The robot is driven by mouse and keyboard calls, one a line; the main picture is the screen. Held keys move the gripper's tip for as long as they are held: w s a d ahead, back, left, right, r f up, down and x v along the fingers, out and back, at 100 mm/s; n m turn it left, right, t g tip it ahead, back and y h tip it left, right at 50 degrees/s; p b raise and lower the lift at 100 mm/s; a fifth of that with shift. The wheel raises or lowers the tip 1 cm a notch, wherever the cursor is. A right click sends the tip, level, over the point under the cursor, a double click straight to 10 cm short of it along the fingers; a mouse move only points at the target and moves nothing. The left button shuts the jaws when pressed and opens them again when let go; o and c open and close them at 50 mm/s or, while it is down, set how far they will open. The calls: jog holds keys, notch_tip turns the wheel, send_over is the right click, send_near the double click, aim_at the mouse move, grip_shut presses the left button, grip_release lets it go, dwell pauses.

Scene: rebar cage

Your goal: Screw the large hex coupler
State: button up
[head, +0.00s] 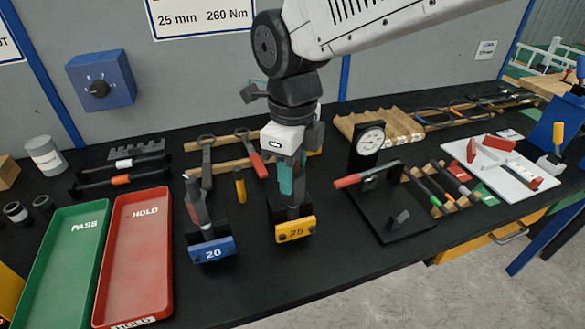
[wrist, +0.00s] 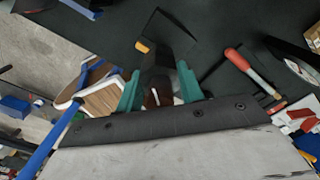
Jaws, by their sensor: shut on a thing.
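My gripper (head: 289,185) points straight down over the stand with the yellow "25" label (head: 296,229). Its teal fingers are shut on a dark upright piece at this stand, which I take to be the large hex coupler. The fingers hide most of it in the head view. In the wrist view my gripper (wrist: 158,90) has a dark piece with a pale tip between its fingers. How far it is threaded cannot be told. A grey piece (head: 196,203) leans in the stand with the blue "20" label (head: 211,250), left of my gripper.
A red HOLD tray (head: 136,255) and a green PASS tray (head: 62,262) lie to the left. A dial gauge (head: 368,140) and a red-handled fixture (head: 360,178) stand to the right. Wrenches (head: 207,160) lie behind. The bench front between the stands and its edge is clear.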

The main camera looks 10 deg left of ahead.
jog(key=shift+w+r, duration=0.1)
jog(key=o, duration=1)
notch_tip(320, 180, up, 8)
jog(key=shift+f, duration=0.1)
